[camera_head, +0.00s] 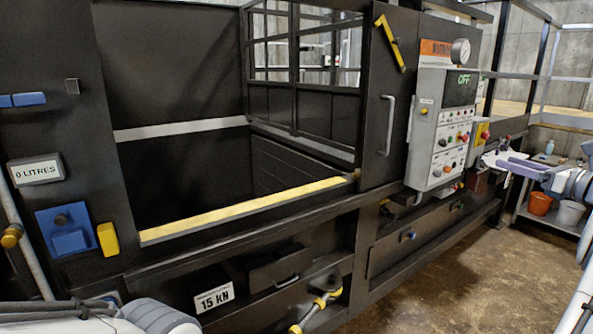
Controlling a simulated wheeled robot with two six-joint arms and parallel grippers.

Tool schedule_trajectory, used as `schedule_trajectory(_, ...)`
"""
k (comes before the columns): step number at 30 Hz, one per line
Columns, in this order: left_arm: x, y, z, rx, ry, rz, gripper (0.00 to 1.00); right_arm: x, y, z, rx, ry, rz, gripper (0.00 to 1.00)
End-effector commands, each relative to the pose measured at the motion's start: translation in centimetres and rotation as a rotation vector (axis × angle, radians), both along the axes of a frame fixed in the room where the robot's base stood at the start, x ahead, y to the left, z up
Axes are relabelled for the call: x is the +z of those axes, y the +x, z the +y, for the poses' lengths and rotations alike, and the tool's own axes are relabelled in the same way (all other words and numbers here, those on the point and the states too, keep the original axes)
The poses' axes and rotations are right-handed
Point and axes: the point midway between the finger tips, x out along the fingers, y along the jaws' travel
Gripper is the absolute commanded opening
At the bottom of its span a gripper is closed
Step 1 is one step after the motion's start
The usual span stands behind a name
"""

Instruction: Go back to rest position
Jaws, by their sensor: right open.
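My right gripper (498,162) comes in from the right edge with its pale purple fingers pointing left. It is open and I see nothing between its fingers. In the picture it lies just right of the control panel (441,127); I cannot tell how far apart they are. Grey and white parts of my left arm (150,315) show at the bottom left. My left gripper is not in view.
The black waste compactor (215,255) fills the left and middle, its chamber open above a yellow sill (240,208). The panel display reads OFF. An orange bucket (540,203) and a grey bucket (569,213) stand on a right-hand shelf. Brown floor (450,270) is clear.

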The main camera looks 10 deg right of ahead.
Motion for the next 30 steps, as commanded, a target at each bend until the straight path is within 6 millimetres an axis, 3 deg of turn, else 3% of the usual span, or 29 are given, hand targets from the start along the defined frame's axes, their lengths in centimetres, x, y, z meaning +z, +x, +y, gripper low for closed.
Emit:
schedule_trajectory(13, -0.4, 0.0, 0.0, 0.000, 0.000, 0.000, 0.50, -1.8, 4.7, 6.9, 0.120, -0.092, 0.077, 0.55)
schedule_trajectory(20, -0.8, 0.0, 0.0, 0.000, 0.000, 0.000, 0.50, -3.7, 7.6, 13.6, 0.240, -0.198, 0.146, 0.55)
schedule_trajectory(23, -1.1, 0.0, 0.0, 0.000, 0.000, 0.000, 0.50, -5.0, 8.9, 18.1, 0.324, -0.274, 0.183, 0.55)
schedule_trajectory(27, -1.6, 0.0, 0.0, 0.000, 0.000, 0.000, 0.50, -7.5, 9.9, 26.9, 0.498, -0.432, 0.237, 0.55)
schedule_trajectory(30, -1.9, 0.0, 0.0, 0.000, 0.000, 0.000, 0.50, -9.6, 9.4, 33.5, 0.644, -0.570, 0.261, 0.55)
